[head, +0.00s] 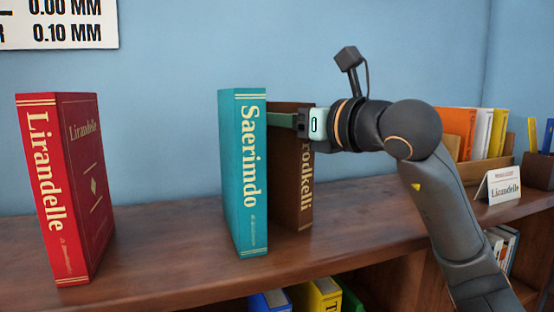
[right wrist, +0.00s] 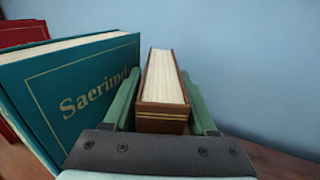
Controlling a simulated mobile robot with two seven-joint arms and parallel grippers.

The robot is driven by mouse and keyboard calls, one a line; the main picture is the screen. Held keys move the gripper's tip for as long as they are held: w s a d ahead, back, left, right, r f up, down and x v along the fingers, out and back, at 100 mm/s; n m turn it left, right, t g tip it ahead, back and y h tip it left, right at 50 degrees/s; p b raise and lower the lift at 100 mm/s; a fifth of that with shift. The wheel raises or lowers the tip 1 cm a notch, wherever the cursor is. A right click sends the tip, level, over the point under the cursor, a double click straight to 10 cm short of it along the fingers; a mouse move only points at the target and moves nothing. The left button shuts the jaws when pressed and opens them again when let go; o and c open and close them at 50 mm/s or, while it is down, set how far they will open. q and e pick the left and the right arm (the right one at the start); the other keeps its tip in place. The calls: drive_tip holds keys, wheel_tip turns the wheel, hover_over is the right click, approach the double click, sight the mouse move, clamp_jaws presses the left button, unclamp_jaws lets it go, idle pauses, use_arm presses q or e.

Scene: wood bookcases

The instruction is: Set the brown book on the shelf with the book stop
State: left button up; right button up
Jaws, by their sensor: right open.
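The brown book (head: 292,190) stands upright on the bookcase top, partly hidden behind the teal book (head: 243,170) and my right gripper. My right gripper (head: 284,120) reaches in from the right at the height of the book's upper part. In the right wrist view the brown book (right wrist: 163,85) stands between the two green fingers, one on each side. The right gripper is open, with a narrow gap visible beside the book. The left gripper is not in view. I cannot tell for certain which piece is the book stop.
A red book (head: 70,185) stands at the left. A wooden holder (head: 463,148) with several books and a Lirandelle card (head: 498,184) are at the right. More books (head: 316,296) sit on a lower shelf. The top between the red and teal books is clear.

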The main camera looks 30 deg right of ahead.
drive_tip(key=shift+w, duration=0.2)
clamp_jaws()
idle(0.3)
idle(0.8)
drive_tip(key=shift+r, duration=0.1)
